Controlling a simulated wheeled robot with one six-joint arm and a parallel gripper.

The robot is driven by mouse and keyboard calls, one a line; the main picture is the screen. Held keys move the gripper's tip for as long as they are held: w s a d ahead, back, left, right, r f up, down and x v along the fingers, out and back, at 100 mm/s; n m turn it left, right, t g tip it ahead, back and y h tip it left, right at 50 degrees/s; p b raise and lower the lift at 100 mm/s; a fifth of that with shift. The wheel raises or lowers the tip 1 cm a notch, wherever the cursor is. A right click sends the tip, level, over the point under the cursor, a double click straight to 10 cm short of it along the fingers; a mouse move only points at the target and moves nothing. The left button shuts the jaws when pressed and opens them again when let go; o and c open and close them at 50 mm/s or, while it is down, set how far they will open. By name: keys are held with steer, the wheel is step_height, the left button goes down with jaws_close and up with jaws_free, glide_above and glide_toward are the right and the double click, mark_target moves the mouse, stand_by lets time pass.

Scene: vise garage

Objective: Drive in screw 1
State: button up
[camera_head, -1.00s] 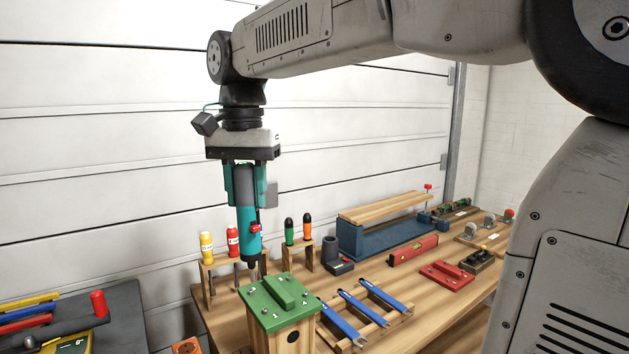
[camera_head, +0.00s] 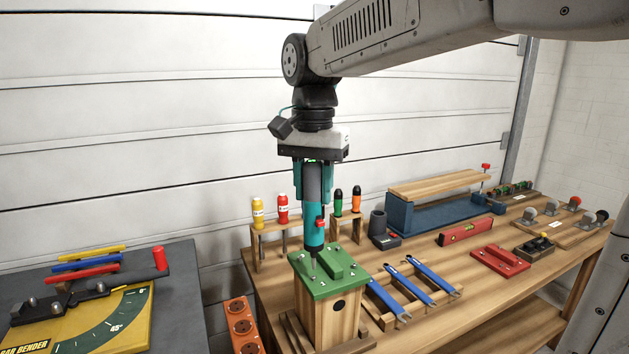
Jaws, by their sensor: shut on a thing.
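My gripper (camera_head: 312,188) is shut on a teal and grey powered screwdriver (camera_head: 313,225) with a red part on its side. It holds the tool upright, bit down. A wooden box like a birdhouse (camera_head: 318,309), with a dark round hole in its front, stands on the bench. Its green lid (camera_head: 331,286) carries a raised green block and small screw heads near its corners. The bit end is at the left part of the lid, beside the raised block. I cannot tell whether it touches a screw, or clearly read which screw is number 1.
Behind the tool stand wooden racks with yellow and red handles (camera_head: 283,209) and green and orange handles (camera_head: 356,200). Blue wrenches (camera_head: 409,283) lie on a rack to the right. A bar bender (camera_head: 95,322) stands on the left table. Bare bench top (camera_head: 425,325) shows at front right.

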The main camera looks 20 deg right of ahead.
mark_target(313, 161)
steer(key=shift+f, duration=0.1)
steer(key=shift+a+f, duration=0.1)
steer(key=shift+f, duration=0.25)
steer(key=shift+s+f, duration=0.1)
steer(key=shift+f, duration=0.85)
stand_by(4.8)
steer(key=shift+r, duration=3.6)
